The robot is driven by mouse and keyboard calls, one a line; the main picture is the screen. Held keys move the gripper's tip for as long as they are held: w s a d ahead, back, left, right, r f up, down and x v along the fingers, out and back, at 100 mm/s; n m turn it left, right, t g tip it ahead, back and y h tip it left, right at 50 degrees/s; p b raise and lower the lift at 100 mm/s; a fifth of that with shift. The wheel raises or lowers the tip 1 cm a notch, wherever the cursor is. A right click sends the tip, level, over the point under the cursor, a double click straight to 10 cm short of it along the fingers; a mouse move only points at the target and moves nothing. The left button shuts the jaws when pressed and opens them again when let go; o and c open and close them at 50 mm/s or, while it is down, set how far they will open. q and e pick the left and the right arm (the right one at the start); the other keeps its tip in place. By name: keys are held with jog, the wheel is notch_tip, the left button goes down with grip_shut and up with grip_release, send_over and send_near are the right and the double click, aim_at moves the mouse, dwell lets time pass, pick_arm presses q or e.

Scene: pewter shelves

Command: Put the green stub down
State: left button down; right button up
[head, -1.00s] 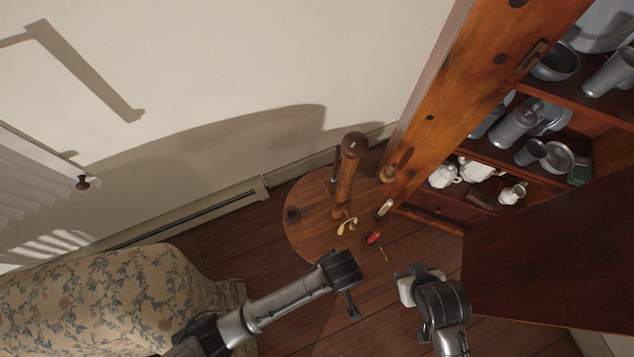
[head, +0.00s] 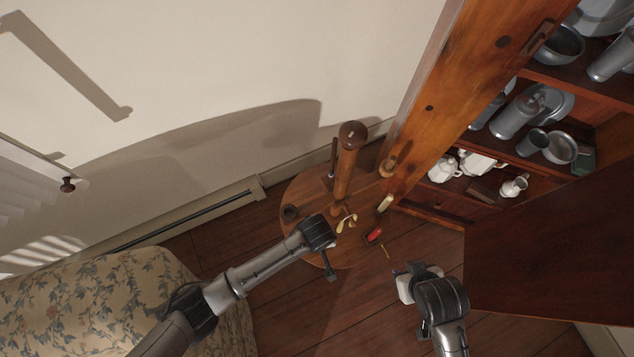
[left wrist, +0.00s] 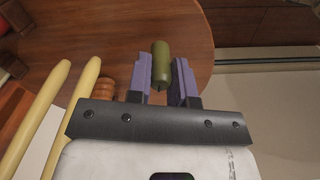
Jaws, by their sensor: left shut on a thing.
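The green stub (left wrist: 160,62) is a short olive-green cylinder in the left wrist view. It stands out between the two purple-grey fingers of my left gripper (left wrist: 160,85), which is shut on it. Brown round tabletop (left wrist: 110,35) shows beneath it; I cannot tell whether the stub touches the wood. In the head view my left gripper (head: 332,258) is over the near edge of the round wooden table (head: 305,193), and the stub cannot be made out there. My right gripper (head: 407,275) is right of the table, its fingers too unclear to read.
A thick wooden post (head: 345,172) rises from the table. A yellow curved piece (head: 346,221), a red piece (head: 374,235) and a cream stick (head: 385,204) lie near it. The wooden cabinet (head: 455,75) bounds the right.

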pick_arm(q)
jog(key=shift+f, duration=0.85)
jog(key=shift+f, duration=0.1)
jog(key=c, duration=1)
grip_release()
notch_tip(320, 180, up, 12)
jog(key=p, duration=0.3)
